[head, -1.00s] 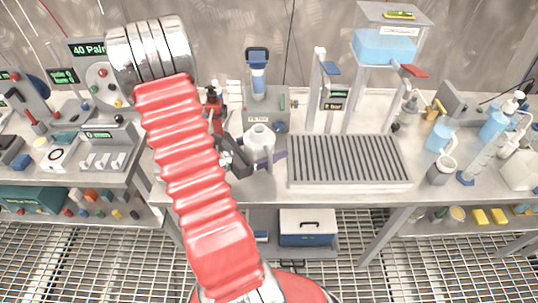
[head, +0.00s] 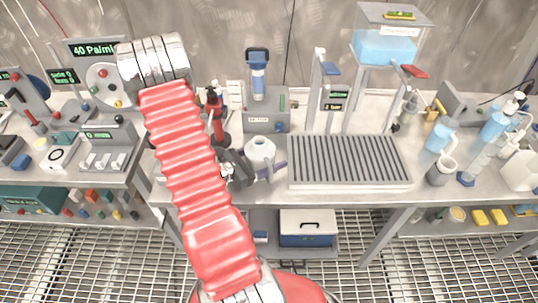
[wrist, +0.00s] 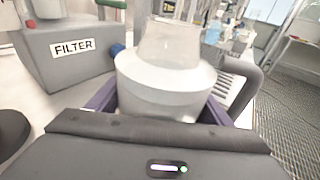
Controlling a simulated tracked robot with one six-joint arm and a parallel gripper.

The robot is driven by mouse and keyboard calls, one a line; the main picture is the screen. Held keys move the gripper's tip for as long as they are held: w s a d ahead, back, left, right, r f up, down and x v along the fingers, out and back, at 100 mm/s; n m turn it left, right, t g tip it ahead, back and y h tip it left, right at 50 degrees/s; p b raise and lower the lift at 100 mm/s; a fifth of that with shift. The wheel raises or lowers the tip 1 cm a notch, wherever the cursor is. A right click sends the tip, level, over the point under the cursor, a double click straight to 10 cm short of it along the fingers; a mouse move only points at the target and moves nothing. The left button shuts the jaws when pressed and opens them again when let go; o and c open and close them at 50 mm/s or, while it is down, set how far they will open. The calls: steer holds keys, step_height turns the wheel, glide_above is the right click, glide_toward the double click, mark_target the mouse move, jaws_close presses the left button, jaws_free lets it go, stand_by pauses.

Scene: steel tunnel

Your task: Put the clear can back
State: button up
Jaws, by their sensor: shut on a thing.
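The clear can (head: 261,150), a pale, whitish vessel with a narrower see-through top, stands upright at the bench's front part, just left of the ribbed drain tray. It also shows large in the wrist view (wrist: 165,85). My gripper (head: 264,168) is shut on it, with purple fingers on both sides of its lower body. The can's bottom is hidden by the gripper, so I cannot tell whether it touches the bench.
The grey filter box (head: 265,121) stands right behind the can. The ribbed drain tray (head: 348,186) lies to the right. A red and black stand (head: 216,118) is at the left behind my arm. A water tank (head: 386,50) stands raised at the back right.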

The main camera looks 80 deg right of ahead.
steer(key=o, duration=1.3)
steer(key=shift+f, duration=0.1)
steer(key=shift+w+a+r, duration=0.2)
steer(key=shift+w+a, duration=0.1)
steer(key=shift+w, duration=0.1)
steer(key=shift+v, duration=5.45)
steer(key=shift+a, duration=0.15)
